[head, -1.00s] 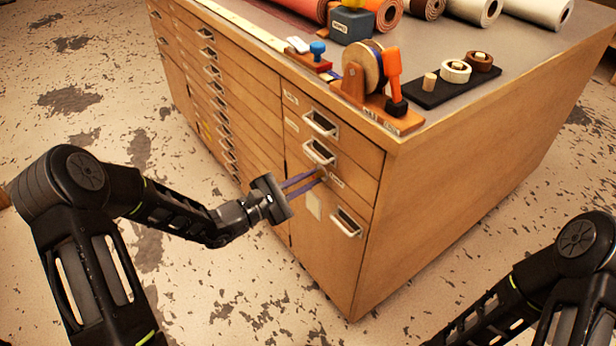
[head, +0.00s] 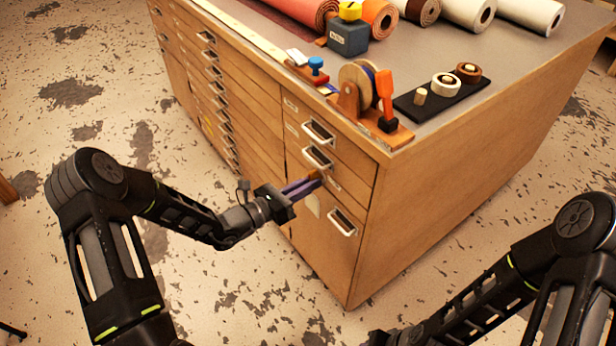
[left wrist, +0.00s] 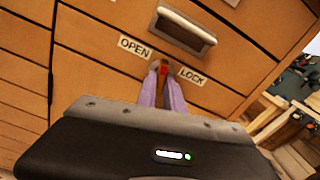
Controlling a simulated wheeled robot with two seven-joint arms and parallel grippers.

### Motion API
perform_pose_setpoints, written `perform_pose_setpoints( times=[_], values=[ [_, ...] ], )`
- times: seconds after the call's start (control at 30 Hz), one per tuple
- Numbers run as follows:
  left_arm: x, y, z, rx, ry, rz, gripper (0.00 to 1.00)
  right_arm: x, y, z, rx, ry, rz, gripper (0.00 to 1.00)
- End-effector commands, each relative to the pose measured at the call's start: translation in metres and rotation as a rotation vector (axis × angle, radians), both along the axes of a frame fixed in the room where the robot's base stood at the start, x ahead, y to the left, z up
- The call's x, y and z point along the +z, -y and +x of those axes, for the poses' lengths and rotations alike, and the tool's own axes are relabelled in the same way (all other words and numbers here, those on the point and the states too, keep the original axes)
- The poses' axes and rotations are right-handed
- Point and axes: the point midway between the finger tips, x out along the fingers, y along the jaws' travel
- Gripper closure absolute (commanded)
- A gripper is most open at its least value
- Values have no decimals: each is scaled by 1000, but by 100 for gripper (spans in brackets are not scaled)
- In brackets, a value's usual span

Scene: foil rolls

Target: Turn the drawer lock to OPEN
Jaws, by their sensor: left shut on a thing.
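The drawer lock (left wrist: 164,68) is a small knob with a red part showing, on the front of the wooden cabinet (head: 440,200). In the left wrist view an OPEN label (left wrist: 135,47) is at its upper left and a LOCK label (left wrist: 191,76) at its lower right. My left gripper (head: 317,178) is shut on the lock, its purple fingers (left wrist: 160,92) on either side of it. The fingers hide most of the knob, so I cannot tell exactly where it points. My right arm (head: 500,290) is at lower right; its fingers are out of view.
Drawer handles (head: 318,158) stick out just above the lock and below it (head: 343,222). The floor at left is clear.

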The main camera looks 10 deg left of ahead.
Motion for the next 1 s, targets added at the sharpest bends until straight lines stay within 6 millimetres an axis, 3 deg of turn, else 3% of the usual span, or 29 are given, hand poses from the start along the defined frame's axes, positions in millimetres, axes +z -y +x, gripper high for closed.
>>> perform_pose_setpoints(
  times=[0.4,1.0],
  values=[
    [3,1,-2,1,-238,-285,100,31,0,0,-1,0,0,64],
    [1,2,-2,0,-360,-433,100,41,0,0,-1,0,0,64]
  ],
)
